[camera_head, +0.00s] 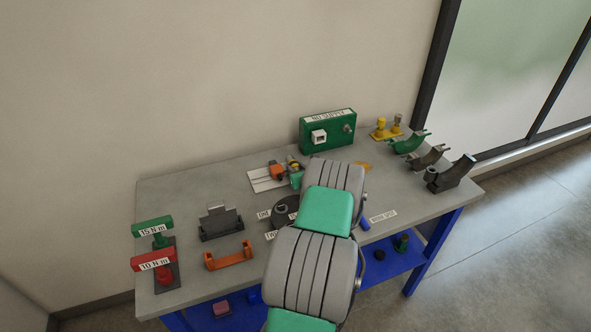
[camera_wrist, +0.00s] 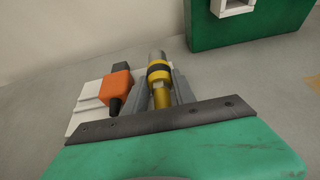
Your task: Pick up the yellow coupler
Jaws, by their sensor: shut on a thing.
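The yellow coupler (camera_wrist: 159,75) has a black band and a grey metal end, and sits between the two grey fingers of my gripper (camera_wrist: 161,88) in the wrist view. The fingers are shut on it. In the head view the coupler (camera_head: 292,162) shows small near the back middle of the bench, just beyond the green end of my arm, which hides most of my gripper. It is over or beside a white block; I cannot tell whether it touches it.
An orange and black tool (camera_wrist: 118,87) lies close left of the coupler on the white block (camera_wrist: 85,115). A green supply box (camera_head: 328,131) stands behind. Grey and green cradles (camera_head: 447,174) are at right. Red and green torque tools (camera_head: 153,262) are at left.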

